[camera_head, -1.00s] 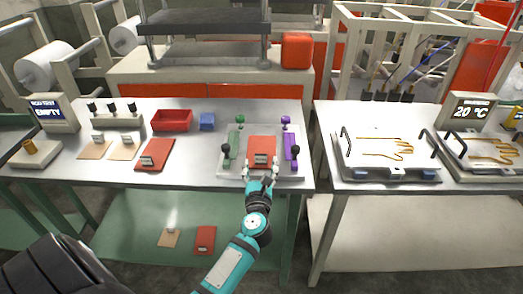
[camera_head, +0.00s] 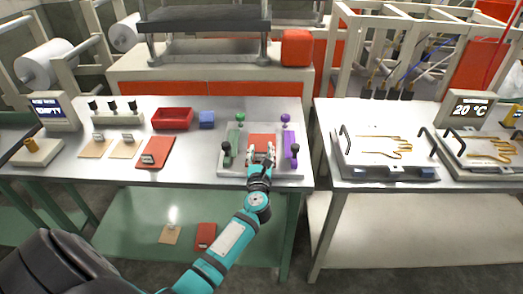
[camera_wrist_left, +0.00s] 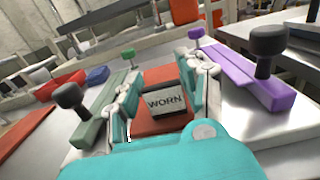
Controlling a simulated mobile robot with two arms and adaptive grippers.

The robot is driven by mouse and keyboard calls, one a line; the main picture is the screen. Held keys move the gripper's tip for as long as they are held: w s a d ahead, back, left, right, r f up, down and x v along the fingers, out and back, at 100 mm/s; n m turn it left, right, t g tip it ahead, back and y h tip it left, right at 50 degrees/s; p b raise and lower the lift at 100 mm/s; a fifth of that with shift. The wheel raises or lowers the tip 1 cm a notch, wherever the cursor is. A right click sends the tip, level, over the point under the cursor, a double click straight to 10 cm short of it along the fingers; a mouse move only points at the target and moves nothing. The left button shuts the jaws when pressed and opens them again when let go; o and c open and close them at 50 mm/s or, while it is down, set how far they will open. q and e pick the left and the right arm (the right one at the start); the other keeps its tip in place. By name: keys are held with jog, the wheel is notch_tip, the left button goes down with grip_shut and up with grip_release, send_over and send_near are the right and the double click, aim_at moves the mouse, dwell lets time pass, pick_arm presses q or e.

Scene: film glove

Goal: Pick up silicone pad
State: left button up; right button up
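A red silicone pad (camera_head: 257,138) lies in a light metal fixture (camera_head: 228,170) on the bench, between a green clamp bar (camera_head: 233,143) and a purple clamp bar (camera_head: 289,144). In the left wrist view the pad (camera_wrist_left: 160,124) carries a grey block marked "WORN" (camera_wrist_left: 166,102). My left gripper (camera_head: 262,153) is over the pad and hides part of it. Its fingers (camera_wrist_left: 165,98) are spread, one on each side of the block; I cannot tell whether they touch it. Another red pad with a block (camera_head: 157,153) lies left on the bench. My right gripper is not in view.
The lower shelf holds another red pad (camera_head: 206,236). A glove-outline plate (camera_head: 385,165) is on the right bench.

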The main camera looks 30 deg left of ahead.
pick_arm(q)
grip_shut()
jog(key=shift+r, duration=0.1)
dwell(0.5)
